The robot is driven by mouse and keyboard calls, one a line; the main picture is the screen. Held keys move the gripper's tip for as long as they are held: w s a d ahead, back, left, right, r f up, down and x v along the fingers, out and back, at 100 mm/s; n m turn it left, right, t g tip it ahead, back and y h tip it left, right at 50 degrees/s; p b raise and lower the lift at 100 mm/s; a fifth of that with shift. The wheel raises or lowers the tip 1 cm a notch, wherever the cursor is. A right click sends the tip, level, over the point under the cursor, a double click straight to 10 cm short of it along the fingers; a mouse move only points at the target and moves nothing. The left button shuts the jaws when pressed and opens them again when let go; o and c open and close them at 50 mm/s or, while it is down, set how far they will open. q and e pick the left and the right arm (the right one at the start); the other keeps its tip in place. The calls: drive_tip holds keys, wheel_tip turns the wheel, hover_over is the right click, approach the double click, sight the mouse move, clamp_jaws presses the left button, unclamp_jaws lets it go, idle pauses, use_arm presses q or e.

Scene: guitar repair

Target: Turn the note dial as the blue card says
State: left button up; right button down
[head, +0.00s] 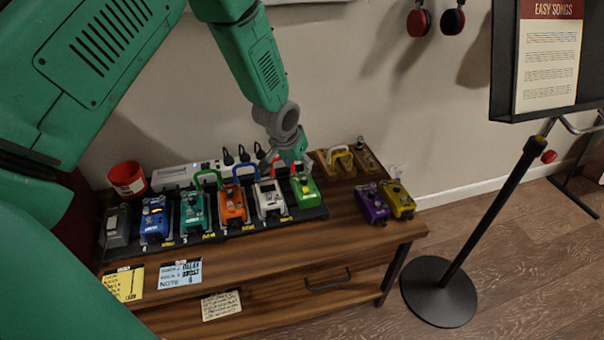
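The blue card (180,274) lies on the front of the wooden bench; I can read "DELAY" and "NOTE" with a note sign, the rest is too small. A row of pedals stands on a black board: blue (155,222), teal (194,213), orange (233,206), white (270,199) and bright green (305,190). The pedals' labels and dials are too small to tell which is the note dial. My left gripper (291,167) points down just above and behind the white and green pedals. Its fingers are too small to read, and contact is unclear. My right gripper is not in view.
Purple (373,205) and yellow (398,199) pedals stand at the bench's right end. A grey pedal (117,226) and a red cup (128,180) are at left. A yellow card (124,283) lies beside the blue one. A music stand (478,225) stands right, apart from the bench.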

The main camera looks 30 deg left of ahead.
use_arm(q)
drive_tip(key=v, duration=0.4)
drive_tip(key=shift+r, duration=0.15)
drive_tip(key=shift+s, duration=0.1)
drive_tip(key=s+d+f, duration=0.2)
drive_tip(key=s+f, duration=0.2)
drive_tip(key=s, duration=0.2)
drive_tip(key=s+d+f+g, duration=0.1)
drive_tip(key=s+d+f, duration=0.1)
drive_tip(key=s+f, duration=0.3)
drive_tip(key=s+d+f+g, duration=0.1)
drive_tip(key=s+d+f, duration=0.2)
drive_tip(key=s, duration=0.4)
drive_tip(key=shift+f+m+h, duration=0.3)
drive_tip(key=shift+f+m, duration=0.1)
drive_tip(key=shift+f, duration=0.25)
drive_tip(key=s+d+f+g, duration=0.2)
drive_tip(key=s, duration=1.4)
drive_tip(key=shift+s+f+m, duration=0.25)
drive_tip(key=shift+s+m, duration=0.05)
drive_tip(key=shift+s, duration=0.05)
drive_tip(key=shift+w, duration=0.15)
